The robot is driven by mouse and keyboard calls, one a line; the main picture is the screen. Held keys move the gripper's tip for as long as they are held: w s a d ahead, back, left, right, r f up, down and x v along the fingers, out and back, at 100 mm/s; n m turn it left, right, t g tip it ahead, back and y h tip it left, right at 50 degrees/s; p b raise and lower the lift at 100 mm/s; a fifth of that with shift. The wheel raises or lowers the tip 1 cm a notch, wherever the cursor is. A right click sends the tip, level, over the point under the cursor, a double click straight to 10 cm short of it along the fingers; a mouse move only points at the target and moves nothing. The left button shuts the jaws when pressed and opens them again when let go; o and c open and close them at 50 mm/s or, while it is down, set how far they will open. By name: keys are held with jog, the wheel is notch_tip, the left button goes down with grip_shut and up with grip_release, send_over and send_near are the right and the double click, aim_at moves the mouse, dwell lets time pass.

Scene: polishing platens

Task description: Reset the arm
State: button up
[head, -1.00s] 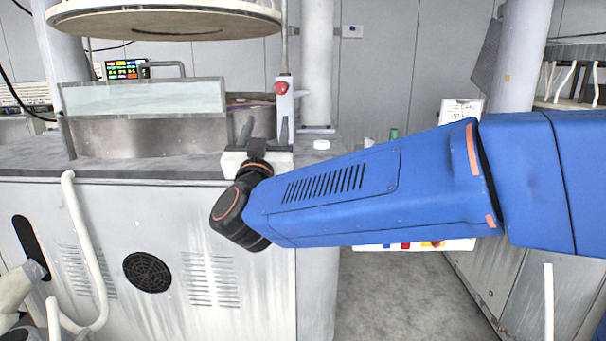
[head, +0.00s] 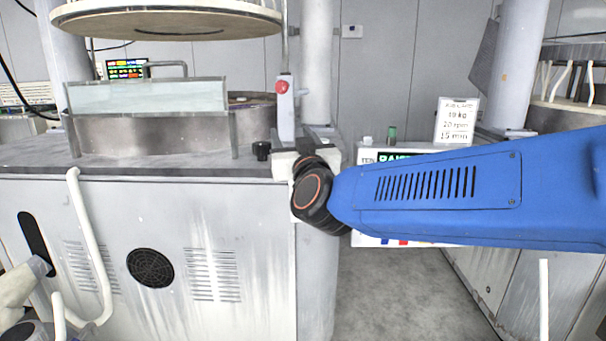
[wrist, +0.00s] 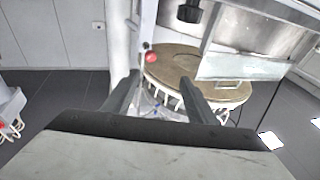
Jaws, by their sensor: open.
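My gripper (head: 312,140) is at the end of my blue arm, which reaches in from the right in the head view. It is by the right corner of the machine's worktop, and my black wrist joint partly hides it. In the wrist view the two dark fingers of my gripper (wrist: 160,82) stand apart with nothing between them. Beyond them is a round brown platen (wrist: 185,68) with white pegs around its rim.
A steel basin (head: 150,137) with a clear splash panel (head: 150,97) stands left of my gripper. A red button (head: 282,87) on a grey post is close behind. A small black cylinder (head: 261,151) stands on the worktop. A white sign (head: 457,121) stands behind my arm.

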jog(key=s+d+f+g+h, duration=0.1)
jog(key=s+d+f+g, duration=0.45)
jog(key=d+f, duration=0.4)
jog(key=s+d+f+g, duration=0.4)
jog(key=s+d+f, duration=0.3)
jog(key=d+f, duration=0.25)
jog(key=s+d+f+m+g+h, duration=0.1)
jog(key=s+d+f+g+h, duration=0.1)
jog(key=s+d+f, duration=0.4)
jog(key=s+d+f+m+g+h, duration=0.2)
jog(key=s+d+f, duration=0.4)
jog(key=s, duration=0.6)
jog(key=shift+s+d+f+g, duration=0.15)
jog(key=shift+d+f+g, duration=0.15)
jog(key=shift+g, duration=0.45)
